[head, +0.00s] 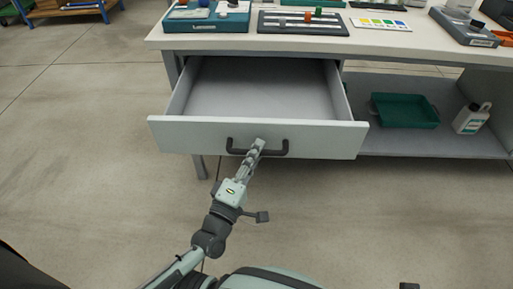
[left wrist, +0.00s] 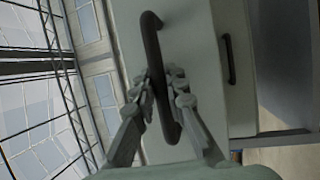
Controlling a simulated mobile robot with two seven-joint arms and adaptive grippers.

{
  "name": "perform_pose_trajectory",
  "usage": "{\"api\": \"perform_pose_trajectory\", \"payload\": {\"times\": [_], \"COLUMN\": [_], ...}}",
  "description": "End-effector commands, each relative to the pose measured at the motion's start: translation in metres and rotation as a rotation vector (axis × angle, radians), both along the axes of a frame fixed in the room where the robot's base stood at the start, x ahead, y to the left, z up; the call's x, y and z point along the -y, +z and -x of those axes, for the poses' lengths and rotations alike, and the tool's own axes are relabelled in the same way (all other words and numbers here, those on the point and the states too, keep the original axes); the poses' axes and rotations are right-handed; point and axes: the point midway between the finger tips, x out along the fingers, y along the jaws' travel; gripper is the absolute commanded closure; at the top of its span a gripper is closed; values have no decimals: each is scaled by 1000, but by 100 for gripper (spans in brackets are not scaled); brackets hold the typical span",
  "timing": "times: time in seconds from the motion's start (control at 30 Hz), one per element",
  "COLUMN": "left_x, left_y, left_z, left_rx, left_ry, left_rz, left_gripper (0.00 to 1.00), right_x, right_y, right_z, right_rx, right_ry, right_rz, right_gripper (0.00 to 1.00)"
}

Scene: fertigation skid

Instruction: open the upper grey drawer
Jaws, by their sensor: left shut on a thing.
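The upper grey drawer (head: 336,138) is pulled well out from under the bench in the head view, and its empty inside shows. Its dark bar handle (head: 277,150) is on the middle of the front. My left gripper (head: 257,147) is shut on this handle, reaching it from the front. In the left wrist view the dark handle (left wrist: 152,45) runs between the two fingers of the left gripper (left wrist: 165,88). A second front with a dark handle (left wrist: 228,60) shows beside it there. My right gripper is not in view.
A shelf at right holds a green bin (head: 405,110) and a white bottle (head: 471,119). The floor in front is clear.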

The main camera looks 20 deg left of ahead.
Motion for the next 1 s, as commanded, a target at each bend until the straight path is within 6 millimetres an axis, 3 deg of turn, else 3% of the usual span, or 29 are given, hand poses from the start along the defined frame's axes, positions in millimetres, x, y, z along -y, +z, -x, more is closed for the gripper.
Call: {"api": "perform_pose_trajectory", "payload": {"times": [0.17,0.2,0.37,0.73,1.0], "left_x": [0,0,0,0,-1], "left_y": [0,0,0,7,59], "left_z": [0,0,0,0,0], "left_rx": [1,1,0,1,12], "left_ry": [0,0,0,2,6], "left_rz": [0,0,0,2,4], "left_gripper": [100,84,66,66,63], "right_x": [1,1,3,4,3], "right_y": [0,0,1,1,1], "right_z": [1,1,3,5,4], "right_rx": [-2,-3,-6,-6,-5], "right_ry": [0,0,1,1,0], "right_rz": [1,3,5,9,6], "right_gripper": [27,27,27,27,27]}}
